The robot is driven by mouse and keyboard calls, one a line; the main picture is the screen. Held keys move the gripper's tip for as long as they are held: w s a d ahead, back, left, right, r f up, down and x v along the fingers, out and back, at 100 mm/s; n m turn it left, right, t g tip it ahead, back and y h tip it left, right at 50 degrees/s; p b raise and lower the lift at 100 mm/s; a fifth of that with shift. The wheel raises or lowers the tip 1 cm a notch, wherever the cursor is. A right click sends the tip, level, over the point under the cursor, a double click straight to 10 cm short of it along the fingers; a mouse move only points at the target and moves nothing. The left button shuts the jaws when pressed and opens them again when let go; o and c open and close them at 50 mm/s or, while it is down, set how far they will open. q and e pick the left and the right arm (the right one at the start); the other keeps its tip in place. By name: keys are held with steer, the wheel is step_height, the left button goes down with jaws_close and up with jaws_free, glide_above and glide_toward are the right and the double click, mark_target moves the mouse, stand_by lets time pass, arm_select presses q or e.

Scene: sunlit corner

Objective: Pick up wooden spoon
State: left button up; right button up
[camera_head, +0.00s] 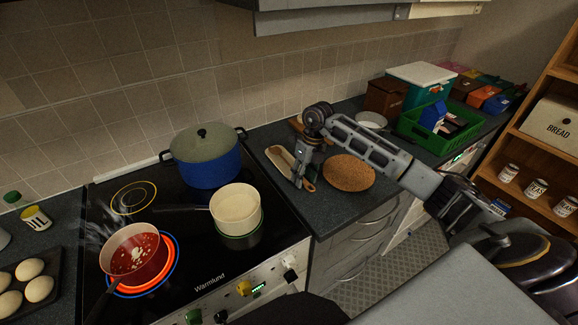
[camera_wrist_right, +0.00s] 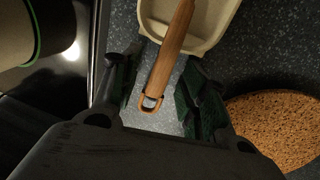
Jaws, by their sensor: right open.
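The wooden spoon (camera_wrist_right: 173,52) shows in the right wrist view as a brown handle with a holed end, its upper part lying over a cream spoon rest (camera_wrist_right: 215,22). The spoon's bowl is out of that view. In the head view the spoon rest (camera_head: 281,160) lies on the counter right of the stove. My right gripper (camera_head: 303,183) is over the counter beside it, pointing down. In the wrist view its green-padded fingers (camera_wrist_right: 160,98) are apart, with the handle's end between them and no clear contact. My left gripper is not in view.
A round cork mat (camera_head: 349,173) lies just right of the gripper. A blue pot (camera_head: 206,170), a cream pan (camera_head: 236,209) and a steaming red pan (camera_head: 137,262) stand on the stove to the left. A green crate (camera_head: 440,128) stands farther right.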

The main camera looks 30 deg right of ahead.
steer(key=shift+c, duration=0.2)
jaws_close()
steer(key=shift+r, duration=0.1)
